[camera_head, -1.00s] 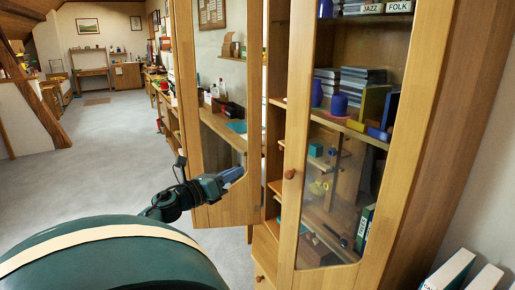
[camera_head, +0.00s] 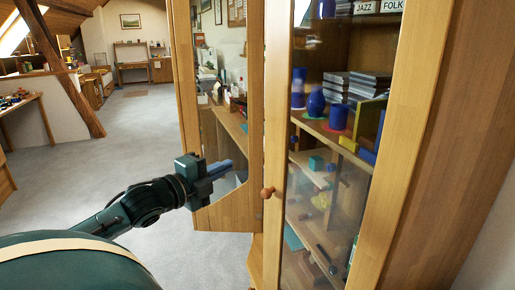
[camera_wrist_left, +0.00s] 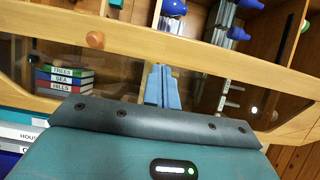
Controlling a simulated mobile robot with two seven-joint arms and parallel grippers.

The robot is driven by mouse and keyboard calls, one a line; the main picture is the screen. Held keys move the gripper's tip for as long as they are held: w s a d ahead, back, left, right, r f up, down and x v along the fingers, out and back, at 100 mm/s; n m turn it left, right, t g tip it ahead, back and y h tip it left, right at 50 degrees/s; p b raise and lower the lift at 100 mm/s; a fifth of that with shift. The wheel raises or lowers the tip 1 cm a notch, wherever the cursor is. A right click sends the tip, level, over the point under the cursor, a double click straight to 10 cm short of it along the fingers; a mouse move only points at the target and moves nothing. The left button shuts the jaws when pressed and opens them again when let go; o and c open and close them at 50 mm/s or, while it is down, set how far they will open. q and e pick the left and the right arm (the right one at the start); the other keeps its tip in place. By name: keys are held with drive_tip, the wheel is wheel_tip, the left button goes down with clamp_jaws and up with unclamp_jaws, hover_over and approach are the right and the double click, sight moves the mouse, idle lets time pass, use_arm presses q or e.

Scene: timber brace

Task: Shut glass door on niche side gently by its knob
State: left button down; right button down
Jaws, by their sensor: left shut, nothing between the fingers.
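A tall wooden cabinet has two glass doors. The left glass door (camera_head: 230,215) stands swung outward, with a wooden frame around its pane. The right glass door (camera_head: 398,150) carries a round wooden knob (camera_head: 267,192) on its left stile; whether it is fully shut I cannot tell. My left gripper (camera_head: 228,166) is shut and empty, in front of the left door's lower part and left of that knob. In the left wrist view my closed blue fingers (camera_wrist_left: 162,88) point at a wood-framed glass door, with a round knob (camera_wrist_left: 95,39) to their left. Contact is unclear. My right gripper is out of view.
Shelves behind the right glass hold blue vases (camera_head: 316,102), a stack of cases (camera_head: 365,88) and small coloured blocks. Several books (camera_wrist_left: 65,77) show in the left wrist view. Open grey floor (camera_head: 130,140) lies to the left.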

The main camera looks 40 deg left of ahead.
use_arm(q)
approach(269, 145)
drive_tip(key=w, duration=0.5)
drive_tip(key=shift+w+a, duration=0.1)
drive_tip(key=shift+w, duration=0.1)
drive_tip(key=shift+w+f, duration=0.1)
drive_tip(key=shift+w, duration=0.6)
drive_tip(key=shift+w, duration=0.1)
